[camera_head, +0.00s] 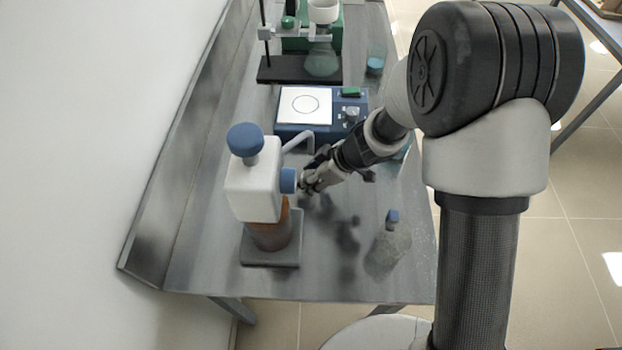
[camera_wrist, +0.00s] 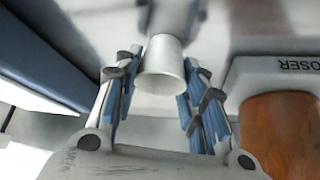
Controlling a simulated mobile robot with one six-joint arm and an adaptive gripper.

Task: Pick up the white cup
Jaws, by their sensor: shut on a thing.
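The white cup (camera_wrist: 163,72) is between the two blue-padded fingers of my gripper (camera_wrist: 163,62) in the wrist view. The fingers are shut on its sides, and the cup's open rim faces the camera. In the head view my gripper (camera_head: 311,181) is low over the metal bench, just right of the white dispenser head. The cup cannot be made out there. Whether its base touches the bench is unclear.
A dispenser with a brown bottle (camera_head: 268,232) stands close left of my gripper. A blue stirrer (camera_head: 350,113) is behind it. A blue-capped bottle (camera_head: 388,247) stands at front right. A stand base (camera_head: 300,70) with a flask is at the back.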

